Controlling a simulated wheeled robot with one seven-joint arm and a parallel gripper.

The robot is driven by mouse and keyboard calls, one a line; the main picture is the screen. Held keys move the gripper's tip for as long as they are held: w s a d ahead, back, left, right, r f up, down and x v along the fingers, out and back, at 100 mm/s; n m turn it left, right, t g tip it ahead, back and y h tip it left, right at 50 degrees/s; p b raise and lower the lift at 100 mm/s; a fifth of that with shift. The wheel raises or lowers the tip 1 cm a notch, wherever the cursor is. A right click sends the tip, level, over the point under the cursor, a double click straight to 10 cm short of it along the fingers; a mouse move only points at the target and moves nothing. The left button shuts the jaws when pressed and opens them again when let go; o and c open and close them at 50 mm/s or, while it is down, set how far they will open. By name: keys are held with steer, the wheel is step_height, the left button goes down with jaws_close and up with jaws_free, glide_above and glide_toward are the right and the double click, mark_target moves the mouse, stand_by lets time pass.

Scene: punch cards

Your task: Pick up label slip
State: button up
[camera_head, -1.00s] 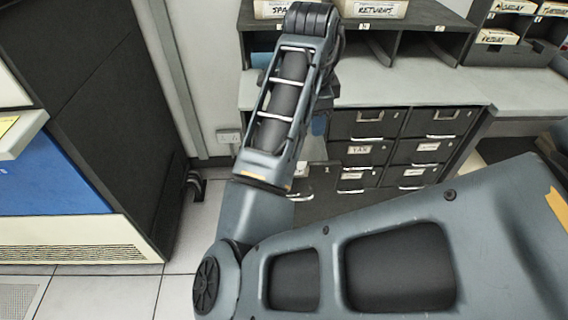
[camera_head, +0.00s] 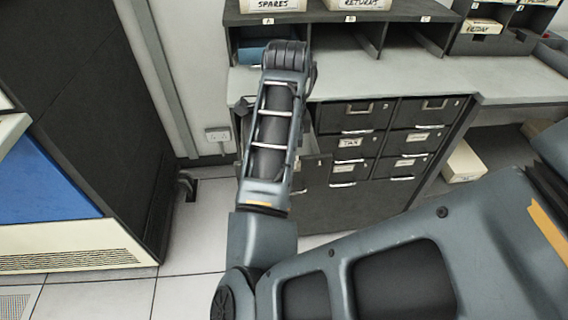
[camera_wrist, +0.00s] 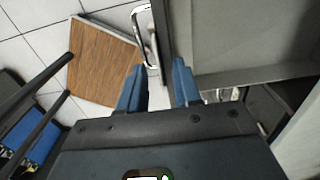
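A metal pull handle (camera_wrist: 138,24) on a pale front lies just beyond the fingertips. A grey panel (camera_wrist: 235,40) is to the right of the fingers. I cannot pick out a loose label slip. In the head view the drawer cabinet (camera_head: 310,214) has several small white labels on its fronts, one reading roughly "TAX" (camera_head: 349,142). My arm hides the cabinet's left part and the gripper there.
A worktop (camera_head: 400,76) with a pigeonhole shelf and boxes marked SPARES (camera_head: 272,5) and RETURNS (camera_head: 362,4) stands above the drawers. A dark cabinet (camera_head: 100,90) stands left. A wood-topped piece (camera_wrist: 100,65) is left in the wrist view. Tiled floor (camera_head: 195,255) is clear between.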

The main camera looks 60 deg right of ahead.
steer(key=shift+f, duration=0.25)
steer(key=shift+c, duration=0.4)
jaws_close()
